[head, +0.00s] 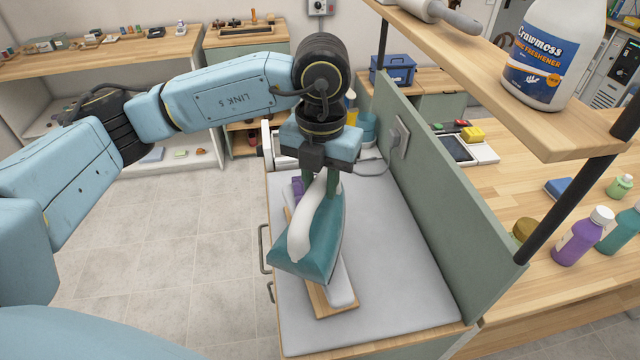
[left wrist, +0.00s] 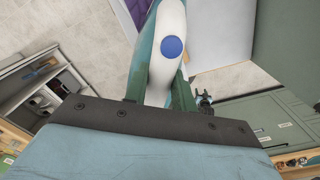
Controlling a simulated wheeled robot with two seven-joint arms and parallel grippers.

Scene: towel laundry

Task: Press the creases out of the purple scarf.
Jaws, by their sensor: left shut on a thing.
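The iron (head: 306,256) has a teal body and a white handle. It is over a narrow board (head: 341,288) with a pale top and a wooden base. My left gripper (head: 328,178) is shut on the iron's handle, which also shows between the fingers in the left wrist view (left wrist: 160,75). A small part of the purple scarf (head: 297,187) shows behind the iron at the board's far end. Purple cloth also shows at the top of the left wrist view (left wrist: 135,12). The iron hides most of the scarf. I cannot tell whether the iron touches it. My right gripper is not in view.
The board lies on a grey worktop (head: 395,290), clear to its right. A green partition (head: 440,190) with a socket and cord stands along the right. A wooden shelf (head: 500,75) with a large white bottle (head: 555,50) overhangs the right side.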

